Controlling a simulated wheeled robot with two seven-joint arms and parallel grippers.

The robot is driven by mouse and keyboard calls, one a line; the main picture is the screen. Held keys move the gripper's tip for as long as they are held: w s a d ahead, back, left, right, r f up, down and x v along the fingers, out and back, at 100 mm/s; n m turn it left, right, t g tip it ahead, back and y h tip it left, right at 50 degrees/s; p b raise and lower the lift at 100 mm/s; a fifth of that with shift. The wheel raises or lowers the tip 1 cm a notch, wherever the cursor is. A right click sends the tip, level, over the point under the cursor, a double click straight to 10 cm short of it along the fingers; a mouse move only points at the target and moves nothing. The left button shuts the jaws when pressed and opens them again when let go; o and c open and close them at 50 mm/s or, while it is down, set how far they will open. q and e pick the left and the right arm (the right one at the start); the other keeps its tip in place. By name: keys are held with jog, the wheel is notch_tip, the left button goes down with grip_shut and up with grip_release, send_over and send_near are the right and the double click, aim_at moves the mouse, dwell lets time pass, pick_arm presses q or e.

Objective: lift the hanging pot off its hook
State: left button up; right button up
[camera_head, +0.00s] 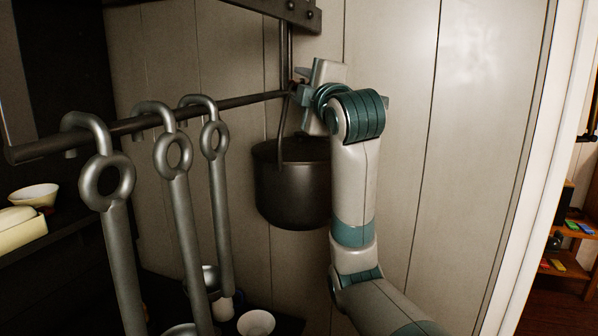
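The dark hanging pot (292,188) hangs in the middle of the view against the pale plank wall. Its handle (283,118) rises toward the dark rail and bracket. My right gripper (294,90) is at the upper part of the handle, near the rail's far end. My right wrist and arm cover the pot's right edge. The fingertips are small and partly hidden, so I cannot tell whether they are closed on the handle. The hook itself is not clearly visible behind the gripper. My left gripper is not in view.
A dark rail (240,102) runs from the left to the gripper, with several long utensils (178,200) hanging left of the pot. A dark bracket (297,12) sits above. A bowl (256,323) stands below. The wall right of my arm is clear.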

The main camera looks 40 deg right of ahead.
jog(key=shift+w+d, duration=0.25)
jog(key=shift+w, duration=0.25)
jog(key=shift+c, duration=0.7)
grip_shut()
jog(key=shift+s+r, duration=0.1)
jog(key=shift+r, duration=0.15)
jog(key=shift+f, duration=0.1)
jog(key=shift+d, duration=0.1)
